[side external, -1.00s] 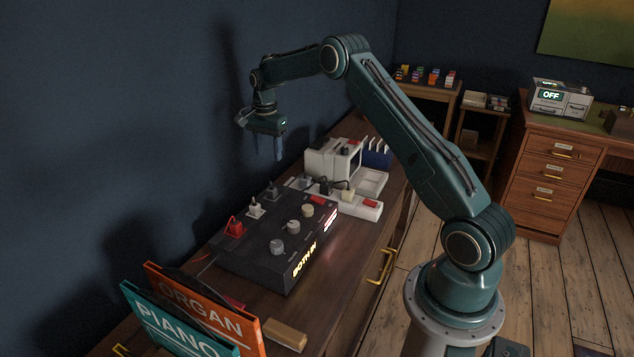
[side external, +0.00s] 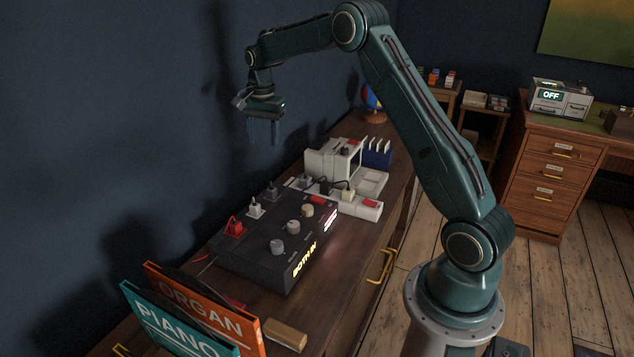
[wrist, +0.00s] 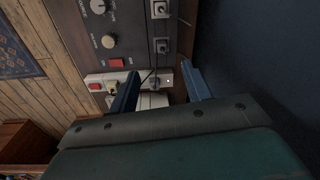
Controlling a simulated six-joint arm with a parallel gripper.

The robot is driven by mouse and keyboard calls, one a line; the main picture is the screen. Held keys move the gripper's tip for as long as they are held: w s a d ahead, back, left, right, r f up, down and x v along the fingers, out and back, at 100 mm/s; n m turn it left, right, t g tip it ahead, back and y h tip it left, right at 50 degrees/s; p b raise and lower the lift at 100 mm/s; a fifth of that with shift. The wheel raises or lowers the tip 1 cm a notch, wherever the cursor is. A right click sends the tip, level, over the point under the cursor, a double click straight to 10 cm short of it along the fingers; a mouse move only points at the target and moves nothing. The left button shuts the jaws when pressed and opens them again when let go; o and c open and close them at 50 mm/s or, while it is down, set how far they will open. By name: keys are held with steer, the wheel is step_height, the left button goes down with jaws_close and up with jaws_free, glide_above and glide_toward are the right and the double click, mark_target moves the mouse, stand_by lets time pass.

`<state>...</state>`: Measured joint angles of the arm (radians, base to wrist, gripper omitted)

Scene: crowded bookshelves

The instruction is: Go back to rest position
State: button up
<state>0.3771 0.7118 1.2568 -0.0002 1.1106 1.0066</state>
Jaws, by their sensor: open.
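My gripper (side external: 264,130) hangs above the back of the dark control box, with its two blue fingers apart and pointing down. Nothing is between the fingers. In the wrist view my gripper (wrist: 158,85) also shows open, with the box and a white power strip below it. The dark control box (side external: 262,262) stands on the wooden cabinet, with knobs on top, a red plug (side external: 234,227) at its left and lit lettering on its front. Pale and grey plugs (side external: 256,207) stand along its back edge.
A white power strip (side external: 366,208), a white device (side external: 328,160) and a blue rack (side external: 378,158) stand behind the box. Orange (side external: 205,312) and teal (side external: 165,325) books stand at the front. A dark wall (side external: 110,110) runs close along the left. The air above the box is free.

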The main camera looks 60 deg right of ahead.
steer(key=s+a+r+n+t, duration=0.2)
steer(key=s+a+r+n, duration=0.6)
steer(key=s+a+r, duration=0.65)
steer(key=s+a+f+n+t, duration=0.1)
steer(key=s+a+n, duration=0.2)
steer(key=s, duration=0.7)
steer(key=s+a+f+n+t, duration=0.1)
steer(key=s+a+n, duration=0.2)
steer(key=s, duration=0.8)
steer(key=shift+a+f+n+t, duration=0.3)
steer(key=shift+n+t, duration=0.1)
steer(key=shift+n, duration=0.5)
steer(key=shift+o, duration=0.3)
steer(key=shift+w+r, duration=0.1)
